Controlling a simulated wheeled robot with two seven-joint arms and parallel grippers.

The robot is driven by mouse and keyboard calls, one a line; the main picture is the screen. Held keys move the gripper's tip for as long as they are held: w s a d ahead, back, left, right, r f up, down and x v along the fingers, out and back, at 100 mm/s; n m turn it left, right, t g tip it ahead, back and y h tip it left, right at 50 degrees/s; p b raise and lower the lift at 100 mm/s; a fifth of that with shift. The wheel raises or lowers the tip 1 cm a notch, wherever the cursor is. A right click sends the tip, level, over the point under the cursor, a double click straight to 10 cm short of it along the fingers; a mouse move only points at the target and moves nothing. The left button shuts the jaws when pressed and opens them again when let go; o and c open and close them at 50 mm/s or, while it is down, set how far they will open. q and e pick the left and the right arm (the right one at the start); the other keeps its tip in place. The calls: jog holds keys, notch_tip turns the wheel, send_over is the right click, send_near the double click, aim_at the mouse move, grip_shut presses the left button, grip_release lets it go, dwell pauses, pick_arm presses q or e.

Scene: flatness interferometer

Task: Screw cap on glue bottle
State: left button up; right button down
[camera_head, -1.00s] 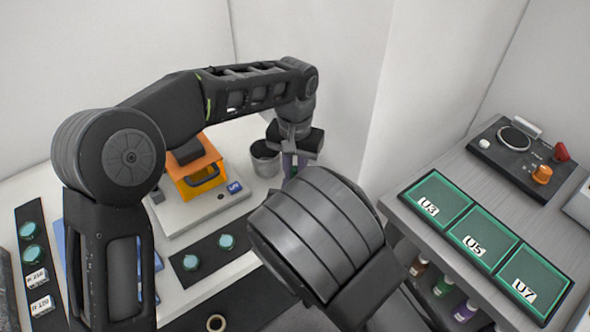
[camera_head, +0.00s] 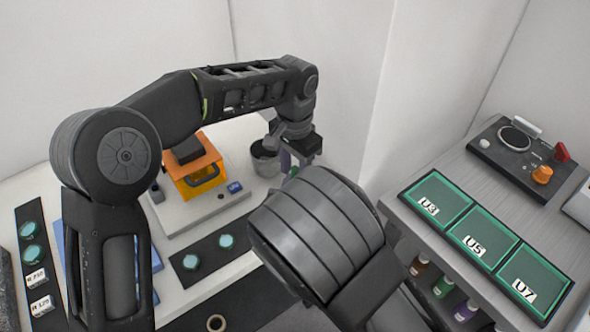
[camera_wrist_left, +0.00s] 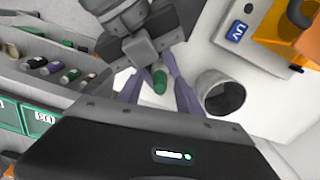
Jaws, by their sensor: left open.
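My left gripper (camera_head: 288,168) is at the far end of the white table, beside a dark cup. In the left wrist view its two purple fingers (camera_wrist_left: 154,84) stand apart. A small green cylinder (camera_wrist_left: 160,80) shows between them, with gaps at its sides; it looks like the glue bottle's cap or top, but I cannot tell which. A bit of green (camera_head: 294,171) also shows there in the head view. Grey jaw parts, apparently my right gripper (camera_wrist_left: 147,52), reach in from the top beside the cylinder. Their grip is hidden, and no bottle body is clear.
The dark cup (camera_head: 264,158) stands close to my left gripper. A white instrument with an orange frame (camera_head: 197,166) is to its left. A grey bench (camera_head: 420,195) with green trays stands right, with several bottles (camera_head: 442,286) on a shelf below.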

pick_arm(q)
notch_tip(320, 180, up, 7)
jog(key=shift+r, duration=0.15)
dwell(0.4)
pick_arm(e)
jog(key=c, duration=1)
grip_release()
pick_arm(q)
jog(key=shift+f+b, duration=0.35)
pick_arm(e)
jog(key=shift+v, duration=3.9)
